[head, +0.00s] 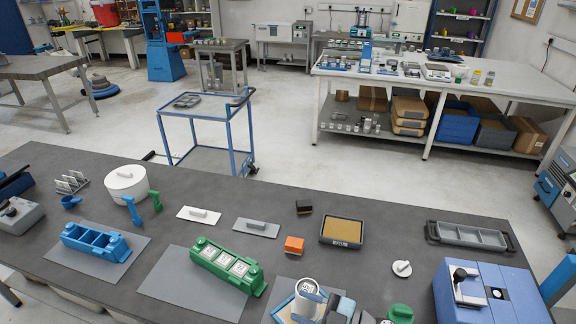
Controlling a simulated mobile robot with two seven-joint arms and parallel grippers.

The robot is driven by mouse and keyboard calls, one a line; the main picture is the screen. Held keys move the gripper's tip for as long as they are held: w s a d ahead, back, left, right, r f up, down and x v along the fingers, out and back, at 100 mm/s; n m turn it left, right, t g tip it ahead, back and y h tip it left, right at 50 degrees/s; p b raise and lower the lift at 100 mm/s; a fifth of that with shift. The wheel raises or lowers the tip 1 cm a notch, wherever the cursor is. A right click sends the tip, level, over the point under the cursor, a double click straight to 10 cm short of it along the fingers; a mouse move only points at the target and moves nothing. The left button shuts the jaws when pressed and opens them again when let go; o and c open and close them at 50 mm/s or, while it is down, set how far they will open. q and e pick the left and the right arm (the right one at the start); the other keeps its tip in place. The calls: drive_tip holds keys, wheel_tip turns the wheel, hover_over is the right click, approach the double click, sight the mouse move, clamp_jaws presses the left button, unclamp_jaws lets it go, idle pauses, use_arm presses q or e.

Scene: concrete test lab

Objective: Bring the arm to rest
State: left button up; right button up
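My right gripper (318,299) is at the bottom edge of the head view, over the dark table (370,205). Its blue finger parts overlap a white cylindrical container (304,290) with a dark top. The container stands at a wooden tray with a pale blue edge (281,309). I cannot tell whether the fingers touch the container or are closed on it. My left gripper is not in view.
A green block holder (227,266), a blue holder (95,243), an orange block (294,245), a sand-coloured tray (342,230) and a green lidded item (401,314) lie around. A blue machine (490,293) stands at right. Bare tabletop lies between them.

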drive_tip(key=s+d+f+m+t+h, duration=0.3)
drive_tip(key=s+d+f+m+h, duration=0.9)
drive_tip(key=d+f+m+h, duration=0.2)
drive_tip(key=d+f+m, duration=0.1)
drive_tip(key=d+m, duration=0.1)
drive_tip(key=shift+s+d+f+m+t+h, duration=0.15)
drive_tip(key=shift+s+d+m+t+h, duration=0.15)
drive_tip(key=shift+s+d+m+t, duration=0.1)
